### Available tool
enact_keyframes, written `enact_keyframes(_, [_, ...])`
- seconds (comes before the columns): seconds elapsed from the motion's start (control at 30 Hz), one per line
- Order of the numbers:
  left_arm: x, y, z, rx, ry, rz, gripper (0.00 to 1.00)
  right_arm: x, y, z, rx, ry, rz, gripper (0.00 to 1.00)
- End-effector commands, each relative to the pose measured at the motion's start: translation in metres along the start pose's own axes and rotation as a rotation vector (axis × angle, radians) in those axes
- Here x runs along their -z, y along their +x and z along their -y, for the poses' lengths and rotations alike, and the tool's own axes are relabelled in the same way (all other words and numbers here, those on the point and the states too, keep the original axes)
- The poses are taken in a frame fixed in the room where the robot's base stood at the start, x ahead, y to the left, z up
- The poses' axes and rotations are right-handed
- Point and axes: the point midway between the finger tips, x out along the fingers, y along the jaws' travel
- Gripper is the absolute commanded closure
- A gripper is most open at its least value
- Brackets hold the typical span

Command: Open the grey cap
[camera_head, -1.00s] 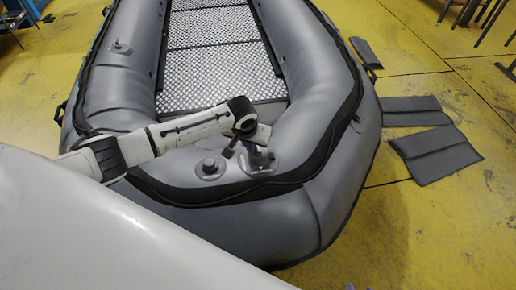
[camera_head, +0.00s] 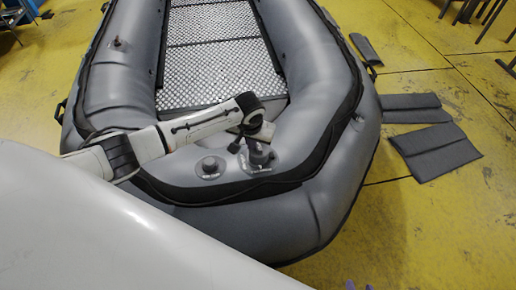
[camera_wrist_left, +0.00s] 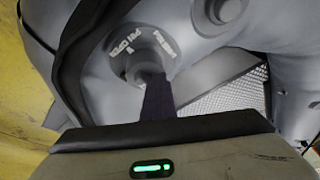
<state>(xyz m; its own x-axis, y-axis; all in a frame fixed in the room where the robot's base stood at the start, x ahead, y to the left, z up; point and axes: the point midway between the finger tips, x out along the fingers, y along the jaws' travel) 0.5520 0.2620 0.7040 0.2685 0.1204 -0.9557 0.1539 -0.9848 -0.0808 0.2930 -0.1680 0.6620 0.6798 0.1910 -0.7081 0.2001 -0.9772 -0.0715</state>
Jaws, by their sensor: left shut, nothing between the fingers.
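A grey cap (camera_head: 260,156) sits on a round, lettered valve base on the boat's near end. In the left wrist view the lettered base (camera_wrist_left: 119,59) surrounds it, and part of the lettering reads "OPEN". My left gripper (camera_head: 256,146) is shut and empty, its dark fingers pointing down onto this cap. In the left wrist view the closed fingers (camera_wrist_left: 158,98) reach the cap's centre and hide part of it; I cannot tell whether they press on it. Two small purple tips of my right gripper (camera_head: 359,286) show apart at the bottom edge.
A second grey valve cap (camera_head: 210,166) stands just left of the first; it also shows in the left wrist view (camera_wrist_left: 226,9). The grey inflatable boat (camera_head: 312,75) has a patterned metal floor (camera_head: 215,65). Dark pads (camera_head: 437,152) lie on the yellow floor at right.

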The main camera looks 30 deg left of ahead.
Motion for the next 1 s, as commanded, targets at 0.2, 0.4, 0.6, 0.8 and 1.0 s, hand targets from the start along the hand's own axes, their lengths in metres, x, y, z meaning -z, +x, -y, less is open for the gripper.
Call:
enact_keyframes(0.2, [0.018, -0.016, -0.033, -0.107, 0.006, -0.076, 1.00, 0.007, -0.007, 0.001, 0.000, 0.000, 0.000, 0.69])
enact_keyframes(0.4, [0.016, -0.025, -0.022, -0.106, 0.005, -0.076, 1.00, 0.017, -0.018, 0.002, 0.000, 0.000, 0.000, 0.69])
enact_keyframes(0.6, [0.009, -0.027, -0.006, -0.098, 0.003, -0.069, 1.00, 0.020, -0.019, 0.002, 0.000, 0.000, -0.003, 0.69])
enact_keyframes(0.8, [0.008, -0.036, 0.007, -0.092, 0.003, -0.069, 1.00, 0.019, -0.019, 0.002, 0.000, 0.000, -0.002, 0.69])
enact_keyframes(1.0, [0.007, -0.046, 0.018, -0.091, 0.003, -0.070, 1.00, 0.019, -0.019, 0.002, 0.000, 0.000, -0.001, 0.69])
